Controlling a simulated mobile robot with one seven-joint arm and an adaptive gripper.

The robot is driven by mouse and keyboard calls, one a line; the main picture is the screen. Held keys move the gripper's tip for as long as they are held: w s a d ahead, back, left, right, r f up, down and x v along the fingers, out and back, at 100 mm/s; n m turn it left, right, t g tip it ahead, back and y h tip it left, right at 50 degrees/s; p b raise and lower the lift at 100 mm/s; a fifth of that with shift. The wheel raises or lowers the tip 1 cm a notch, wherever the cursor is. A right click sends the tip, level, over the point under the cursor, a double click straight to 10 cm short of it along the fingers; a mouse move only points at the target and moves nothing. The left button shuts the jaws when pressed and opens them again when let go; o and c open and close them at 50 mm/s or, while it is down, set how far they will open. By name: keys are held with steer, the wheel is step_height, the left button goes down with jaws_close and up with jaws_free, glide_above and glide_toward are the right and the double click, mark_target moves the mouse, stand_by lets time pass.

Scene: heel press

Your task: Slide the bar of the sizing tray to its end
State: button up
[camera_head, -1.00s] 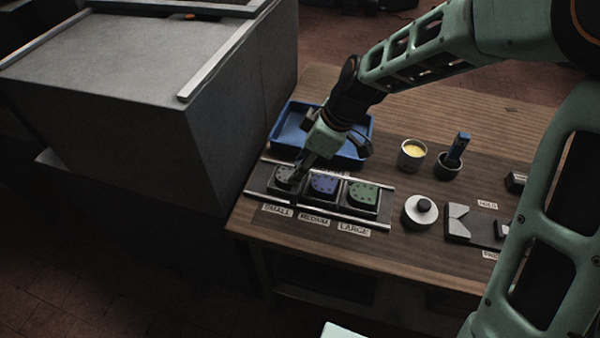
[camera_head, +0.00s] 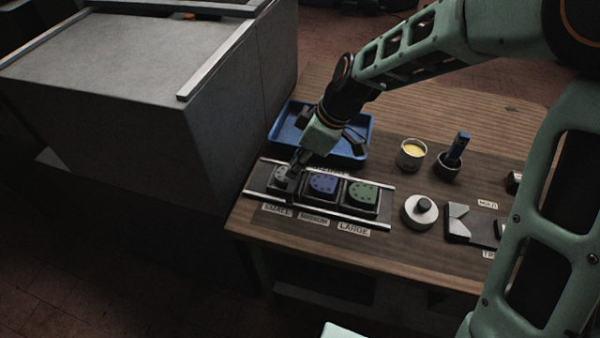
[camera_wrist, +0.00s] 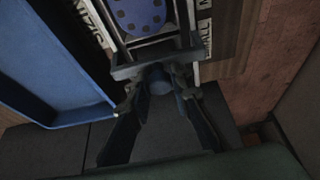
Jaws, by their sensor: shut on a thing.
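The sizing tray (camera_head: 354,217) lies on the bench between two metal rails. Its slots hold a grey heel (camera_head: 281,180), a blue heel (camera_head: 323,186) and a green heel (camera_head: 362,194). My gripper (camera_head: 294,172) is low over the small end, beside the grey heel. In the wrist view, my gripper (camera_wrist: 163,88) is shut on the knob of the dark bar (camera_wrist: 128,72). The bar crosses the tray between the rails, just short of the blue heel (camera_wrist: 138,14). The grey heel is hidden from the wrist camera, and the bar is mostly hidden in the head view.
A blue bin (camera_head: 364,128) stands behind the tray, under my wrist. A yellow-filled tin (camera_head: 412,154), a dark cup with a blue-handled tool (camera_head: 449,164) and a round knobbed piece (camera_head: 420,211) are to the right. A large grey box (camera_head: 235,135) stands close at the left.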

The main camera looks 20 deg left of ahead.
steer(key=shift+s+a+f+b, duration=0.15)
steer(key=shift+s+a+b, duration=0.1)
steer(key=shift+a, duration=1.25)
steer(key=shift+s+a+f+b, duration=0.15)
steer(key=shift+s+a, duration=0.1)
steer(key=shift+a, duration=1.25)
steer(key=shift+s+a+f+b, duration=0.15)
steer(key=shift+s+a, duration=0.1)
steer(key=shift+a, duration=1.25)
steer(key=o, duration=1.7)
steer(key=shift+w+a, duration=0.15)
steer(key=shift+a, duration=0.05)
steer(key=shift+r, duration=0.15)
steer(key=shift+a+r, duration=0.1)
steer(key=shift+r, duration=0.15)
step_height(320, 180, up, 3)
steer(key=shift+r+p, duration=0.15)
steer(key=shift+p, duration=1)
steer(key=shift+w, duration=0.1)
steer(key=shift+w+d+r+p, duration=0.1)
steer(key=shift+d+r+p, duration=0.15)
steer(key=shift+d, duration=0.5)
steer(key=shift+w+d+r+p, duration=0.1)
steer(key=shift+d+r+p, duration=0.1)
steer(key=shift+d+r, duration=0.4)
steer(key=shift+d+r+p, duration=0.1)
steer(key=shift+d+p, duration=0.1)
steer(key=shift+d, duration=0.7)
